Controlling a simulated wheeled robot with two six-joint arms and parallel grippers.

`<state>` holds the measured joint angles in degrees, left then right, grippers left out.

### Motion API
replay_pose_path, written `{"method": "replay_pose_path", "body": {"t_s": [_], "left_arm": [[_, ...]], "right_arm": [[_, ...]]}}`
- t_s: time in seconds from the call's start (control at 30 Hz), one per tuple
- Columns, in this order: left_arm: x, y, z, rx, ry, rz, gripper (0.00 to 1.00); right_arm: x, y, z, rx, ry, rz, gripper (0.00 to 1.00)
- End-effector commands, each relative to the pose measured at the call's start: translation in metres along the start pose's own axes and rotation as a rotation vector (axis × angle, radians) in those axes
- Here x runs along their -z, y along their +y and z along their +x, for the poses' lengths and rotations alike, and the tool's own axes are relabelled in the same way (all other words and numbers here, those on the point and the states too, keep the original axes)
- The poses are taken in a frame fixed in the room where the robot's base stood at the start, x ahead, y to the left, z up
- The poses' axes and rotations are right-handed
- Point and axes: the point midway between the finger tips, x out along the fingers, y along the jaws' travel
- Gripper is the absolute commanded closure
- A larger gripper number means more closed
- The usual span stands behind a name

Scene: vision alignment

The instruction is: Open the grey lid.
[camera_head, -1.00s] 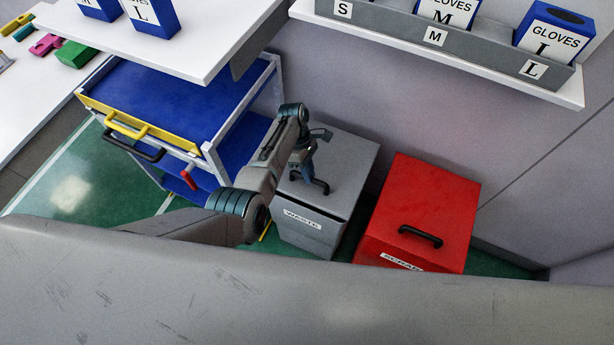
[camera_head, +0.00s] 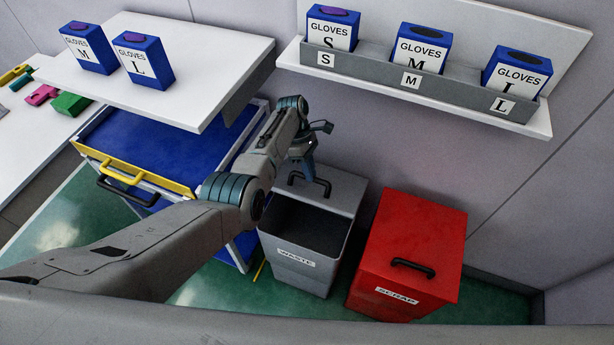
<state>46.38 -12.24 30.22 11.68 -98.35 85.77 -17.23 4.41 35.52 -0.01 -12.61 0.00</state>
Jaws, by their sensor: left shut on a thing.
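The grey bin labelled WASTE (camera_head: 294,257) stands on the floor in the middle. Its grey lid (camera_head: 345,192) is raised, and the dark inside of the bin (camera_head: 308,228) shows in front of it. The lid has a black handle (camera_head: 323,187). My left gripper (camera_head: 308,178) reaches down from above and is shut on the handle; its fingertips are partly hidden. My right gripper is not in view.
A red bin labelled SCRAP (camera_head: 422,235), its lid shut, stands close to the right. A blue cart (camera_head: 160,150) with a yellow handle stands to the left. A white shelf (camera_head: 400,93) with glove boxes hangs on the wall above.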

Motion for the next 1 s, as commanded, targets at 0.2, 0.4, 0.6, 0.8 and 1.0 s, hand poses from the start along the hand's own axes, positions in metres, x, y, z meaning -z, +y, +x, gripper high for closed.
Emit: {"method": "replay_pose_path", "body": {"t_s": [0.2, 0.4, 0.6, 0.8, 1.0], "left_arm": [[0.0, 0.004, 0.001, -0.017, 0.0, 0.002, 1.0], [0.0, 0.003, 0.002, -0.015, 0.0, 0.002, 0.64], [0.0, 0.003, 0.002, -0.014, 0.001, 0.001, 0.62], [0.0, 0.003, 0.001, -0.013, 0.001, 0.001, 0.62], [0.0, 0.003, 0.001, -0.012, 0.001, 0.0, 0.62]], "right_arm": [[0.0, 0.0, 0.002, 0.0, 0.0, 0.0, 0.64], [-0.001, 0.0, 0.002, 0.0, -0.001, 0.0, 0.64], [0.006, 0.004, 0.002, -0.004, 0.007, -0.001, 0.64], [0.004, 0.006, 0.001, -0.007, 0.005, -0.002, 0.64], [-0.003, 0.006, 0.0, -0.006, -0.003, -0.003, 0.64]]}}
